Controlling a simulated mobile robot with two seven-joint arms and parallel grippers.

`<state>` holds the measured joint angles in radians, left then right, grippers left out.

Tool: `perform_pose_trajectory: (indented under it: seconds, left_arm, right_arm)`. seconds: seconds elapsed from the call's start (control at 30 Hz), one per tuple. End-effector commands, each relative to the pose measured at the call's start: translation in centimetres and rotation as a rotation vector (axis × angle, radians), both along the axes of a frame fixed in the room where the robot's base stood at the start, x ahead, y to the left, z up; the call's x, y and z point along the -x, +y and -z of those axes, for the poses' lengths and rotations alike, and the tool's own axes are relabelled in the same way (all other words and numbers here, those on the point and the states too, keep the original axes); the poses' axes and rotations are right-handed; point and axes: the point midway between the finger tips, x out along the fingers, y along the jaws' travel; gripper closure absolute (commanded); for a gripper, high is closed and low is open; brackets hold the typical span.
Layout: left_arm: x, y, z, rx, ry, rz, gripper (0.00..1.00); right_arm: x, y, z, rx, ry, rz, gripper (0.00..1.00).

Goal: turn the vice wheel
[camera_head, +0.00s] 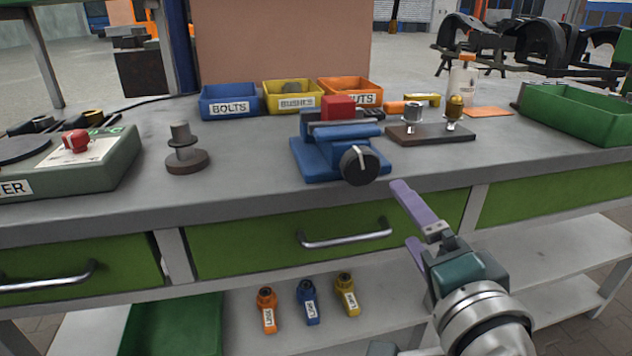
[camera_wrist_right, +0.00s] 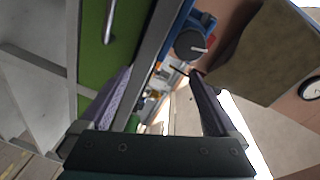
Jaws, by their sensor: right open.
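The blue vice (camera_head: 310,165) stands on the grey workbench with a red block (camera_head: 338,107) at its jaws. Its round black wheel (camera_head: 360,165) faces the front edge and bears a light mark. My right gripper (camera_head: 407,214) has purple fingers spread apart with nothing between them. It is in front of the bench edge, to the right of the wheel and lower in the picture, apart from it. In the right wrist view the wheel (camera_wrist_right: 189,44) and part of the blue vice (camera_wrist_right: 207,19) show beyond the fingers (camera_wrist_right: 158,78). My left gripper is not in view.
Blue, yellow and orange bins (camera_head: 229,103) stand behind the vice. A brown board with metal fittings (camera_head: 425,133) and a green tray (camera_head: 580,118) are to the right. A stepped metal part (camera_head: 186,155) is left. Drawer handles (camera_head: 345,237) project below the bench top.

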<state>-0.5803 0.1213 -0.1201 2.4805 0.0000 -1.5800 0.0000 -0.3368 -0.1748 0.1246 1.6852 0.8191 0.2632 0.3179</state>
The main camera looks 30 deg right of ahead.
Motion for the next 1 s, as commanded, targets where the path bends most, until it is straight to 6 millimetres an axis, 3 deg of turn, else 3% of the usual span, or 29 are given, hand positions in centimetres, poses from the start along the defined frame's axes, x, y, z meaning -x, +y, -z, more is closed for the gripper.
perform_pose_trajectory:
  seconds: [0.2, 0.37, 0.87, 1.0]
  left_arm:
    - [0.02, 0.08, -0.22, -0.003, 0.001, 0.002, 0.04]
    - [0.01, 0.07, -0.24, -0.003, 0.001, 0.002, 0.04]
    - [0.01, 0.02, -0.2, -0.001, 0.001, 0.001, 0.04]
    - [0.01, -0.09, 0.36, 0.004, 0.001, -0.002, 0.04]
  right_arm:
    - [-0.68, 0.17, 0.78, -0.297, -0.081, 0.055, 0.04]
    - [-0.83, 0.22, 0.96, -0.368, -0.103, 0.07, 0.04]
    - [-0.79, 0.19, 0.98, -0.359, -0.1, 0.068, 0.04]
    - [-0.11, 0.07, 0.58, -0.131, -0.036, 0.022, 0.04]
